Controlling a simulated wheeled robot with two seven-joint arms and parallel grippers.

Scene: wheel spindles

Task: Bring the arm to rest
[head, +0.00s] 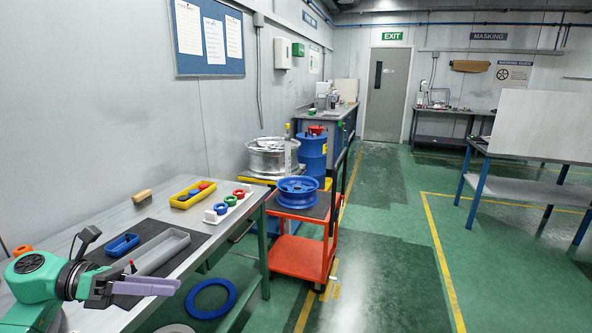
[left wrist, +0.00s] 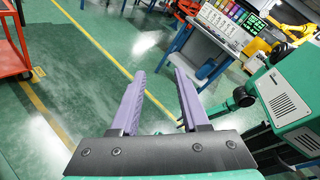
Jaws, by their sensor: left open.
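My left gripper (head: 150,286) shows at the lower left of the head view, level over the near end of the grey workbench (head: 232,228). In the left wrist view its two purple fingers (left wrist: 163,95) stand apart with nothing between them, and green floor lies beyond. My right gripper is in neither view. The bench holds a dark mat with a grey tray (head: 160,251), a blue tray (head: 122,245), a yellow tray (head: 192,194) with small parts, and a white rack (head: 222,213) with coloured rings.
An orange cart (head: 300,257) with a blue wheel (head: 297,191) stands past the bench. A silver wheel (head: 271,157) and a blue drum (head: 313,152) are behind it. The floor at right (head: 385,270) is clear.

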